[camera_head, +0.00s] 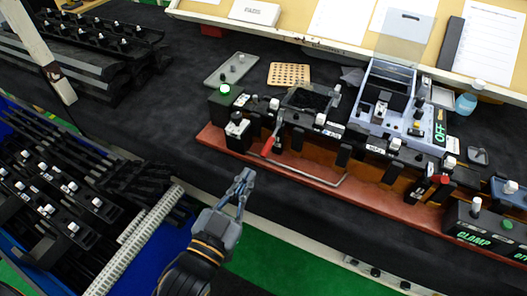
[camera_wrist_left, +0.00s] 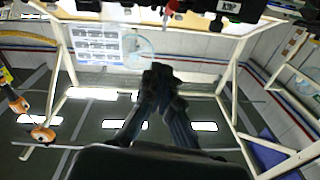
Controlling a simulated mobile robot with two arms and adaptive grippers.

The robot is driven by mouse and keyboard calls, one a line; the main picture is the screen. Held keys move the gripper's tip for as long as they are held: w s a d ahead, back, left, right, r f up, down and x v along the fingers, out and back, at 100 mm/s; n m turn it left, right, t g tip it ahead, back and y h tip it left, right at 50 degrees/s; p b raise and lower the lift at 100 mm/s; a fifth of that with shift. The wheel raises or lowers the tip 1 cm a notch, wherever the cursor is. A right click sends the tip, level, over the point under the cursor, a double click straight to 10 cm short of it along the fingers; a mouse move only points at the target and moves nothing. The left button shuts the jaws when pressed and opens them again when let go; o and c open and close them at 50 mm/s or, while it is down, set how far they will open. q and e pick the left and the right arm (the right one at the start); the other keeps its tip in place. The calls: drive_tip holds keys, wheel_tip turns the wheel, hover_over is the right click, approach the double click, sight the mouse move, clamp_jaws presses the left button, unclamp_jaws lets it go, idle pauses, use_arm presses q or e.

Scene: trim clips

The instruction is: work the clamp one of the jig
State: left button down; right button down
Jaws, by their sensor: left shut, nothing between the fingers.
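The jig has a long red-brown base (camera_head: 300,172) with black blocks along it on the dark table. A clamp with a red handle (camera_head: 268,145) stands near its left end. A second red-handled part (camera_head: 438,181) is farther right; no readable label shows which is clamp one. My left gripper (camera_head: 246,174) is shut and empty, in front of the jig's left part and apart from the red handle. In the left wrist view its fingertips (camera_wrist_left: 158,74) are together, below a small red tip (camera_wrist_left: 171,8) at the top edge. My right gripper is not in view.
A black box marked CLAMP (camera_head: 472,238) is at the lower right. A grey housing (camera_head: 375,110) with an OFF display stands behind the jig. Racks of black trim parts (camera_head: 60,200) fill the left.

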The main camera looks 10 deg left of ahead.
use_arm(q)
drive_tip(key=w+d+f+p, duration=0.2)
drive_tip(key=w+f+p, duration=0.1)
drive_tip(key=w, duration=0.7)
drive_tip(key=shift+w+f, duration=0.2)
drive_tip(key=shift+w, duration=0.2)
drive_tip(key=shift+d, duration=0.1)
